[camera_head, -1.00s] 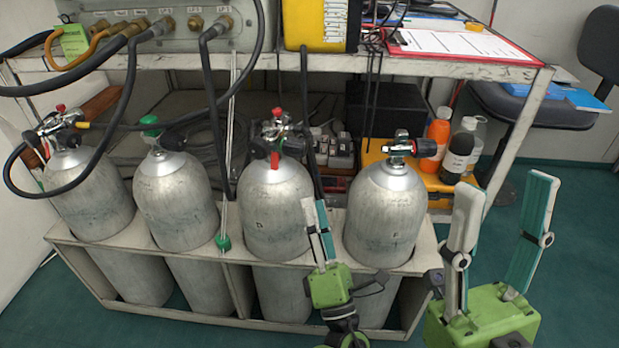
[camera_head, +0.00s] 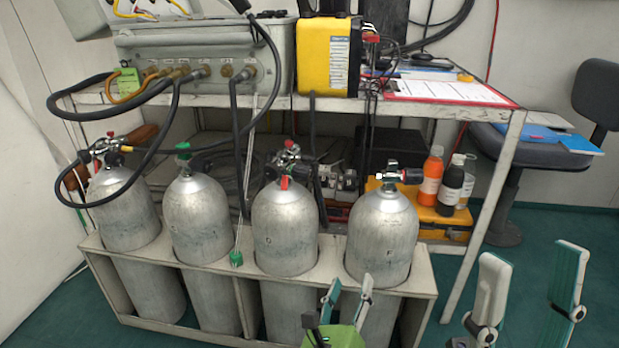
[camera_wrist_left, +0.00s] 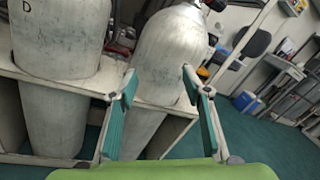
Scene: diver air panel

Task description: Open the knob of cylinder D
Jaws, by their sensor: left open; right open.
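Cylinder D (camera_head: 285,225) is the third grey cylinder from the left in the rack; its letter D shows in the wrist view (camera_wrist_left: 55,35). Its valve (camera_head: 287,160) has red parts and dark knobs on top, and is out of the wrist view. My left gripper (camera_head: 350,284) is open and empty, low in front of the rack, below and right of the valve. In the wrist view its fingers (camera_wrist_left: 158,82) stand apart before the fourth cylinder, touching nothing I can make out. My right gripper (camera_head: 533,262) is open and empty at the lower right, clear of the rack.
The fourth cylinder (camera_head: 382,230) stands right of D, its black knob pointing right. Two more cylinders stand left. A metal shelf (camera_head: 430,104) overhangs behind the valves, with black hoses hanging down. Bottles (camera_head: 431,172) stand on a yellow case.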

